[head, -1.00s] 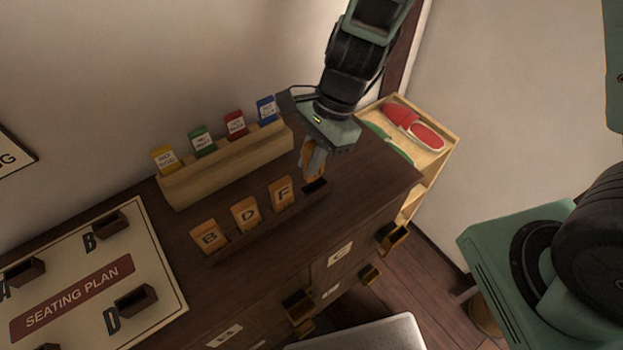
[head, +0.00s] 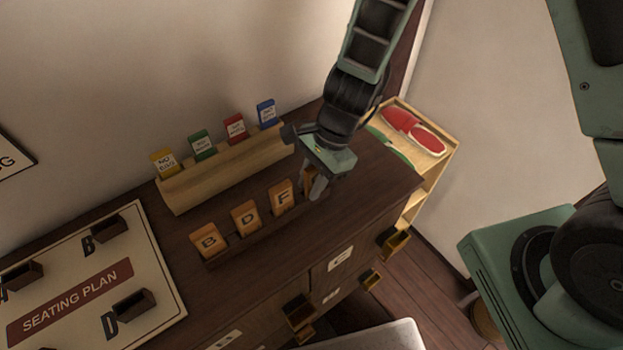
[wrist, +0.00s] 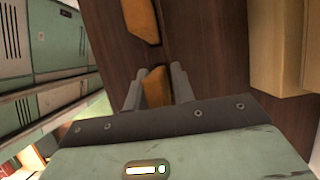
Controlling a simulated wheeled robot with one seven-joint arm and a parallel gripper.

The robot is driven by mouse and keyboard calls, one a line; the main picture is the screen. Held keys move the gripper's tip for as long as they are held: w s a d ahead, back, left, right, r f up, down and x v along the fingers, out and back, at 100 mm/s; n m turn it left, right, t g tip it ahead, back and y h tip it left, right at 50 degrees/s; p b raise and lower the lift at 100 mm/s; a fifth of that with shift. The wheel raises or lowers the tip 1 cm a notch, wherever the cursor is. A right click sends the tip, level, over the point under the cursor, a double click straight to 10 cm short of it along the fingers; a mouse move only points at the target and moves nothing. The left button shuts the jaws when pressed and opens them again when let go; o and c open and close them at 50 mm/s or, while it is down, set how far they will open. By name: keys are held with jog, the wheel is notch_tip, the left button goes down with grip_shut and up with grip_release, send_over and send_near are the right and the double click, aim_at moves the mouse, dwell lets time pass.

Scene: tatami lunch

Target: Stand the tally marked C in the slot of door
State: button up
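My gripper (head: 317,187) is at the right end of the dark tally rack (head: 262,236) on the cabinet top. In the wrist view, its two fingers (wrist: 157,85) lie on either side of an orange-brown wooden tally (wrist: 155,88) and appear closed on it. In the head view this tally (head: 308,179) is mostly hidden by the fingers; its letter does not show. It is low at the rack's end place; I cannot tell how deep it sits. Tallies B (head: 208,241), D (head: 246,217) and F (head: 282,197) stand in the rack to the left.
A wooden holder (head: 225,180) with several coloured cards stands behind the rack. The seating plan board (head: 150,262) with small dark slots lies left. Cabinet doors with letter labels (head: 340,259) and small box-like holders (head: 398,241) face front. A shelf with red slippers (head: 415,132) stands right.

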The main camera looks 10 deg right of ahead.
jog(key=shift+o, duration=0.2)
jog(key=b+v, duration=0.2)
jog(key=v, duration=1.4)
jog(key=s+r+n+t+h, duration=0.2)
jog(key=s+r+n+h, duration=0.15)
jog(key=s+n, duration=1.5)
notch_tip(320, 180, down, 6)
jog(key=w+n+b, duration=0.2)
jog(key=b, duration=0.3)
jog(key=shift+w+a+n, duration=0.2)
jog(key=shift+a+n, duration=0.15)
